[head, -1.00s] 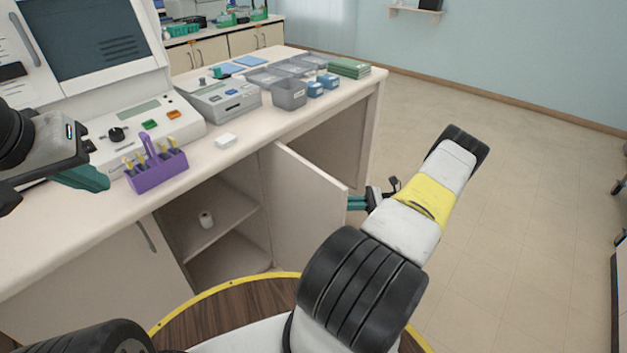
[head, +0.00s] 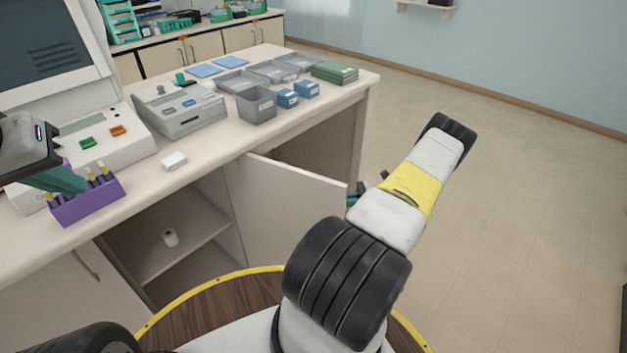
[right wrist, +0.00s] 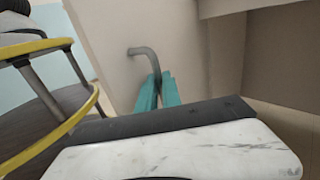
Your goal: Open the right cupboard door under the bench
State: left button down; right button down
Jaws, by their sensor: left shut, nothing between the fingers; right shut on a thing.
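My right gripper (head: 354,197) is at the door's free edge, mostly hidden there by the door and my arm. In the right wrist view its teal fingers (right wrist: 157,92) are shut on the grey bar handle (right wrist: 147,56) of the door panel. My left gripper (head: 60,180) is at the left edge, shut and empty, above the bench by the purple rack.
The bench (head: 213,165) carries a purple rack (head: 90,200), a grey instrument (head: 180,110), grey bins (head: 256,104) and blue boxes (head: 306,89). A closed left door (head: 60,300) is at lower left. Open floor (head: 520,200) lies to the right.

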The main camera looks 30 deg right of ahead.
jog(key=shift+a, duration=0.1)
jog(key=c, duration=1.8)
grip_release()
jog(key=shift+w, duration=0.1)
jog(key=v, duration=0.8)
